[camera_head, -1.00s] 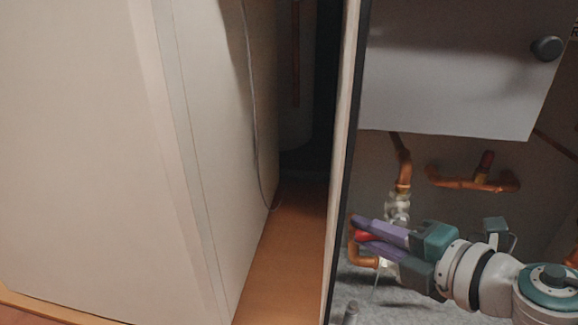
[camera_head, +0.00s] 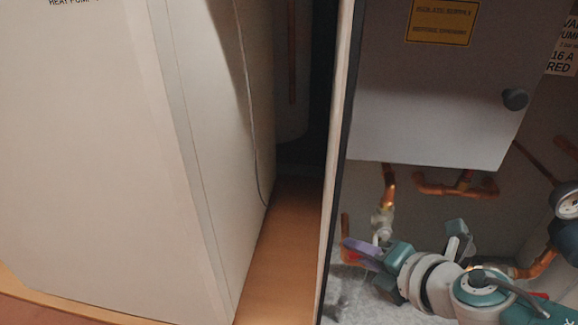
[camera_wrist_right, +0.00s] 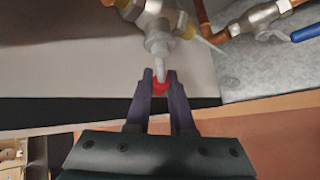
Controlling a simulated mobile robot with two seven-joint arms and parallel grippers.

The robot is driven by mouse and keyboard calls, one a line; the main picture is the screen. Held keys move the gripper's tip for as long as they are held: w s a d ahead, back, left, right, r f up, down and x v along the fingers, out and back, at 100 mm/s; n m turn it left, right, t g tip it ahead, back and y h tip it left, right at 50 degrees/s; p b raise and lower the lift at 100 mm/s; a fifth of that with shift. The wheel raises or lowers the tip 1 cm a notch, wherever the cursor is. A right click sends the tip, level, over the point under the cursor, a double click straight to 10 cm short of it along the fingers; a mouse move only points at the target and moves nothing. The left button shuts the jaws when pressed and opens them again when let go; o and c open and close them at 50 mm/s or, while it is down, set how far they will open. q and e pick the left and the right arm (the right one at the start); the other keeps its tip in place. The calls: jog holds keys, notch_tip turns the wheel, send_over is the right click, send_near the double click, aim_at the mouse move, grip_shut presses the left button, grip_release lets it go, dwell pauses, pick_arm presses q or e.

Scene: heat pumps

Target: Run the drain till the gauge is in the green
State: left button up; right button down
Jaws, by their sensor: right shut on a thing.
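My right gripper (camera_head: 352,250) is at the low copper and metal pipework at the lower right of the head view. In the right wrist view its purple fingers (camera_wrist_right: 160,84) are shut on a red handle (camera_wrist_right: 160,88) on a pale metal valve (camera_wrist_right: 158,48). The red handle also shows small in the head view (camera_head: 350,257). How far it is turned cannot be told. A round pressure gauge (camera_head: 569,204) is cut by the right edge of the head view; its needle and any green band are too small to read. My left gripper is out of view.
A grey box with a black knob (camera_head: 515,98) and a yellow label (camera_head: 442,22) hangs above the pipes. A large beige cabinet (camera_head: 90,150) fills the left. A blue lever (camera_wrist_right: 306,32) sits on a neighbouring valve in the right wrist view.

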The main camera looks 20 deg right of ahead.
jog(key=c, duration=0.8)
grip_release()
jog(key=shift+s+r+p, duration=0.3)
jog(key=shift+p, duration=0.05)
jog(key=p+v, duration=0.4)
jog(key=v, duration=0.5)
jog(key=shift+s, duration=0.15)
